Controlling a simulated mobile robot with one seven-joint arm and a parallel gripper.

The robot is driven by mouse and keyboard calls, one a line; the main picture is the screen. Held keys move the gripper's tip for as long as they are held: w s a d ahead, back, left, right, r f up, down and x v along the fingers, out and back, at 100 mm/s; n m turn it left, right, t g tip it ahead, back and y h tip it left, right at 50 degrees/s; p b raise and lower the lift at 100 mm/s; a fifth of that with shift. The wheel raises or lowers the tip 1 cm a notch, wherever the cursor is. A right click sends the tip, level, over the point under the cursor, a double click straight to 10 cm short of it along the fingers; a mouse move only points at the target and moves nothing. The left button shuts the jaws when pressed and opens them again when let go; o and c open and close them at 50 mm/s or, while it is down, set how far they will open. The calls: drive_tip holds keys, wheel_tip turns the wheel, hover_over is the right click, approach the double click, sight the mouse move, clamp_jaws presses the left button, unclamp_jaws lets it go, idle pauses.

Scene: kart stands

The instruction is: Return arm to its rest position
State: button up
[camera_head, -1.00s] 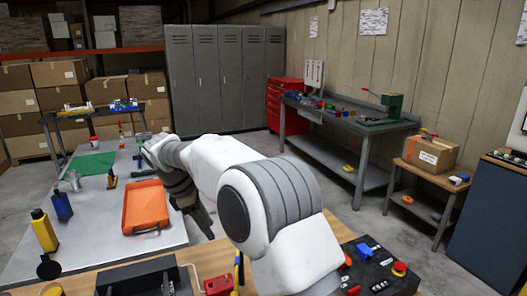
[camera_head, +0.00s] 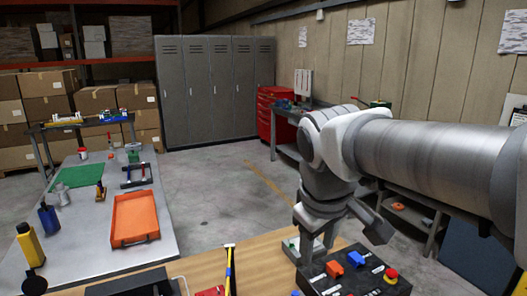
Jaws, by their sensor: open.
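My arm reaches in from the right edge, with a thick grey link and a white and grey wrist. My gripper (camera_head: 343,240) hangs down from the wrist. Its dark grey fingers are spread apart and I see nothing held between them. The gripper shows in front of the back edge of a black control panel (camera_head: 345,277); whether it touches the panel I cannot tell.
The control panel carries red and blue parts on a wooden bench (camera_head: 265,250). At left, a grey table (camera_head: 90,248) holds an orange tray (camera_head: 135,219), a green mat (camera_head: 80,176) and bottles. Lockers (camera_head: 215,90) stand behind. Open floor (camera_head: 215,195) lies between.

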drive_tip(key=s+d+f+m, duration=0.2)
drive_tip(key=s+m, duration=0.1)
drive_tip(key=s, duration=0.2)
drive_tip(key=s+d+f+m+t, duration=0.1)
drive_tip(key=s+d+f+m, duration=0.1)
drive_tip(key=s, duration=0.3)
drive_tip(key=shift+s+d+f+m+t+y, duration=0.3)
drive_tip(key=shift+d+m+y, duration=0.15)
drive_tip(key=shift+m, duration=0.45)
